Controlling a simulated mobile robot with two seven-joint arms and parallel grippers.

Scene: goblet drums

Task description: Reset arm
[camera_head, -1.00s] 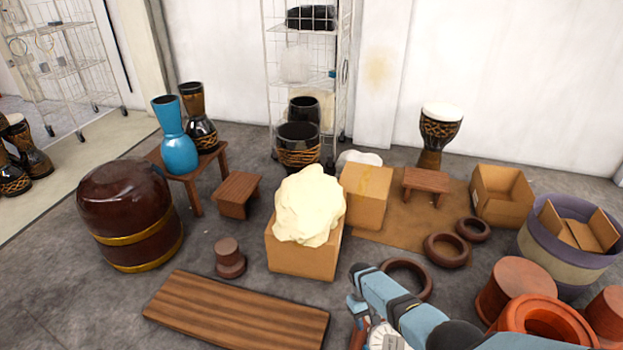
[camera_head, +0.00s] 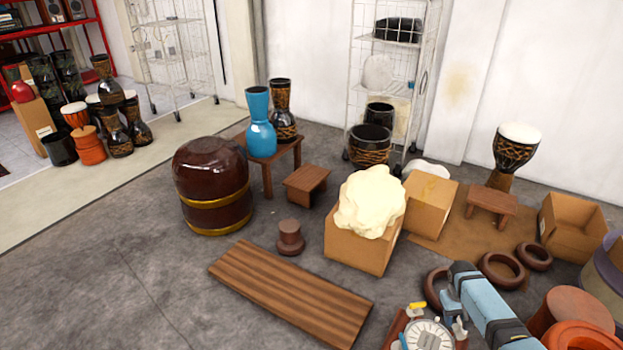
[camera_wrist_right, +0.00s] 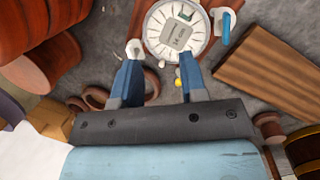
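My right arm (camera_head: 490,305) is light blue with dark joints. It reaches in from the lower right of the head view, over the floor beside the clay tyres. My right gripper (camera_wrist_right: 159,66) shows in the wrist view with its two blue fingers apart and nothing seen between them. A round white dial (camera_wrist_right: 175,30) lies beyond the fingers; it also shows at the bottom of the head view (camera_head: 428,336). I cannot tell its exact distance from the fingertips. My left gripper and arm are not in view.
A striped wooden board (camera_head: 290,295) lies on the floor left of my arm. A box (camera_head: 355,248) with a cream lump (camera_head: 370,203) stands behind. Brown rings (camera_head: 502,270) and terracotta drums (camera_head: 570,308) crowd the right. Floor at the lower left is clear.

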